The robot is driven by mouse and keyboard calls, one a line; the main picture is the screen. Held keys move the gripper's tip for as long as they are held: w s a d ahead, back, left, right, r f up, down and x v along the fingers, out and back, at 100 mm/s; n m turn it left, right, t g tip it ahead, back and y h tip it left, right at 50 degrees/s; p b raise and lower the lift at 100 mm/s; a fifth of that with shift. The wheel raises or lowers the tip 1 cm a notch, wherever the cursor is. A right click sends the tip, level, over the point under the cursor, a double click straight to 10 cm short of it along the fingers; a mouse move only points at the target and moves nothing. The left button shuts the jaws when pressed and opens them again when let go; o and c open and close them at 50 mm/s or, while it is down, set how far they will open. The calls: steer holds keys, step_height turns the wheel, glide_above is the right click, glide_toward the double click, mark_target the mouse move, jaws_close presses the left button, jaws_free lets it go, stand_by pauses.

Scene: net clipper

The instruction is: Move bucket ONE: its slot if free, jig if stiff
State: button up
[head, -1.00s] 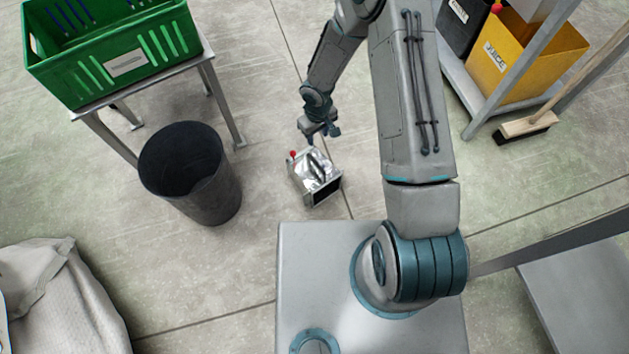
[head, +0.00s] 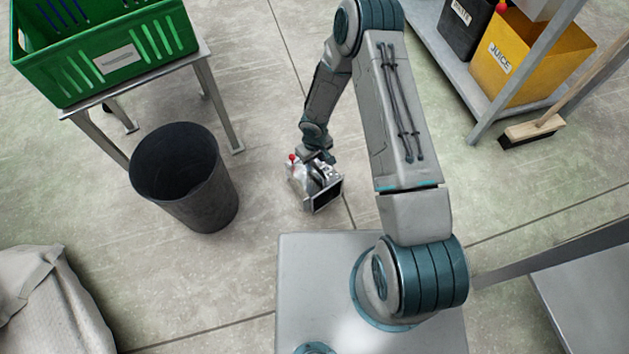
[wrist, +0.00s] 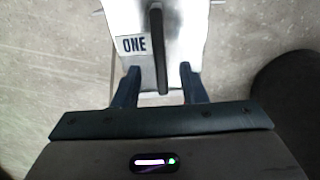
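Bucket ONE (head: 327,197) is a silver metal box on the floor in front of my base, with a dark panel on its near face and a red knob at its top left. In the wrist view its white top carries the label ONE (wrist: 134,45) and a dark bar handle (wrist: 157,50). My gripper (wrist: 159,88) is open. Its fingers stand either side of the handle's near end with gaps on both sides. It also shows just over the bucket in the head view (head: 318,160), where the arm hides part of the top.
A dark round bin (head: 185,180) stands left of the bucket. A green crate (head: 110,60) sits on a metal stand (head: 215,100) behind it. At the right are a rack (head: 440,70) with a yellow JUICE bucket (head: 520,60), a dark bucket (head: 462,25) and a broom (head: 533,130).

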mark_target(314, 164)
step_height(314, 164, down, 3)
steer(key=shift+b, duration=0.35)
steer(key=shift+r, duration=0.1)
steer(key=shift+c, duration=0.4)
jaws_close()
steer(key=shift+a, duration=0.1)
stand_by(0.6)
